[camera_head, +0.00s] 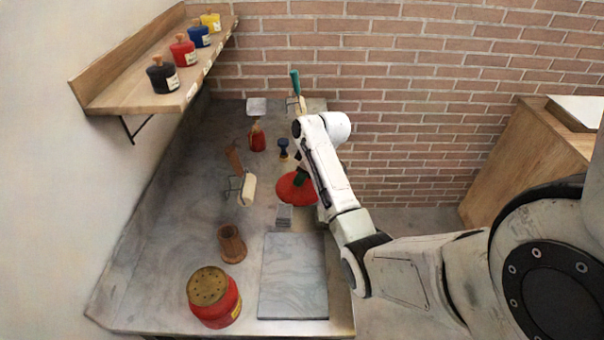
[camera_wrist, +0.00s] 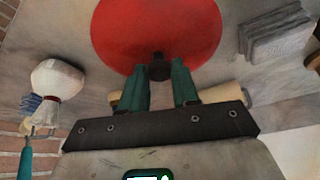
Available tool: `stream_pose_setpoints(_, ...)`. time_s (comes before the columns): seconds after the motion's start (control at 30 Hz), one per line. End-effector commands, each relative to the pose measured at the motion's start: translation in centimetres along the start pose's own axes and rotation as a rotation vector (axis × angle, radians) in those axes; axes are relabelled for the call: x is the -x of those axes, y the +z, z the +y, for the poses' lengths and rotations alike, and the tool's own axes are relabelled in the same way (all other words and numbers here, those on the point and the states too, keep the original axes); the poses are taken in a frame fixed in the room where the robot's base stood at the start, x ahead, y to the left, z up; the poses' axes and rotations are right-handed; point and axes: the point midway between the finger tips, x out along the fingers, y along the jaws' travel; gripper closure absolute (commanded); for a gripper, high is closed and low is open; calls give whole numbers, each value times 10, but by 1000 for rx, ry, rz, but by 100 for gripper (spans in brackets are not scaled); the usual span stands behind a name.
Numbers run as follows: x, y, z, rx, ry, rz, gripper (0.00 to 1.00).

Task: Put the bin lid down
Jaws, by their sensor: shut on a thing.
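The bin lid is a round red disc (camera_head: 292,190) with a dark knob (camera_wrist: 159,67). It is near the right edge of the grey counter in the head view, and its red face (camera_wrist: 155,25) fills the top of the wrist view. My gripper (camera_wrist: 161,82) has green fingers on either side of the knob and is shut on it. In the head view my gripper (camera_head: 301,178) is right over the lid, partly hiding it. I cannot tell whether the lid touches the surface below. I cannot make out a bin beneath it.
A small grey stack (camera_head: 283,215) lies just in front of the lid, and a grey slab (camera_head: 293,275) farther forward. A pale roller (camera_head: 248,188), wooden cup (camera_head: 231,243) and red pot (camera_head: 213,297) stand left. A blue-black stamp (camera_head: 283,148) and red bottle (camera_head: 257,137) are behind.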

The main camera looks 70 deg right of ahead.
Motion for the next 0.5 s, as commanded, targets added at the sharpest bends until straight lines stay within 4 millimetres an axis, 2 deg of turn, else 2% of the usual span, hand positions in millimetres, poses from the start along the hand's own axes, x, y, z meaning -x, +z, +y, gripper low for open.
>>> stream_pose_setpoints(0.3,-3,1,0,1,0,1,100)
stream_pose_setpoints(0.33,-2,1,0,1,0,0,67)
stream_pose_setpoints(0.5,-2,1,0,1,0,0,51)
